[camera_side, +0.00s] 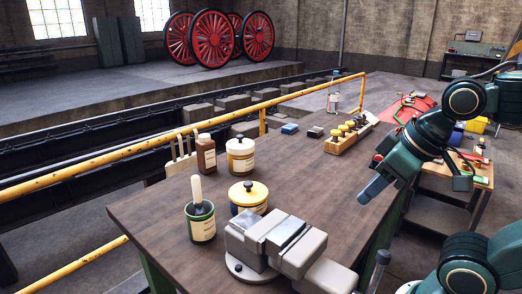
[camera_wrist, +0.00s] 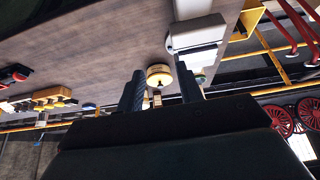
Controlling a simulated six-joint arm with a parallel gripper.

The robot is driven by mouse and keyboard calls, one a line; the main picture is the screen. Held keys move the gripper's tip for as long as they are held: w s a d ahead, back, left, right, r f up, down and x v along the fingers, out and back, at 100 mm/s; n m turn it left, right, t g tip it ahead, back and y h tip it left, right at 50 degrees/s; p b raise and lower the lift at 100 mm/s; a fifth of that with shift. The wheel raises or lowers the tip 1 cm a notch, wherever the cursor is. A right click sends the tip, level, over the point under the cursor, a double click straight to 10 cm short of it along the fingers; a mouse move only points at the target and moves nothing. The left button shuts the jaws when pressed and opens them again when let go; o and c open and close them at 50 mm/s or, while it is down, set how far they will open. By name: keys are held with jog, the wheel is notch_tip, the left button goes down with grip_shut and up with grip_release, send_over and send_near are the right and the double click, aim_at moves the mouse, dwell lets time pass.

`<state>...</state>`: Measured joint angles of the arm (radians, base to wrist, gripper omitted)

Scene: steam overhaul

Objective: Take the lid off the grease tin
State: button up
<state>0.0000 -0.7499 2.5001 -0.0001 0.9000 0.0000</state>
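The tin with the yellow lid (camera_side: 248,193), which I take to be the grease tin, stands upright on the workbench behind the vise. The yellow lid sits on it, with a small knob on top. Its label is too small to read. In the wrist view the yellow-lidded tin (camera_wrist: 158,74) shows between my fingers, some way beyond them. My gripper (camera_side: 372,190) is in the air over the right side of the bench, well to the right of the tin. In the wrist view its two fingers (camera_wrist: 160,70) are apart, with nothing held.
A grey vise (camera_side: 275,243) stands in front of the tin. A green pot with an upright handle (camera_side: 201,222) is at its left. The bench (camera_side: 318,190) is clear between tin and gripper.

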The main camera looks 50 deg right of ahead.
jog(key=o, duration=0.3)
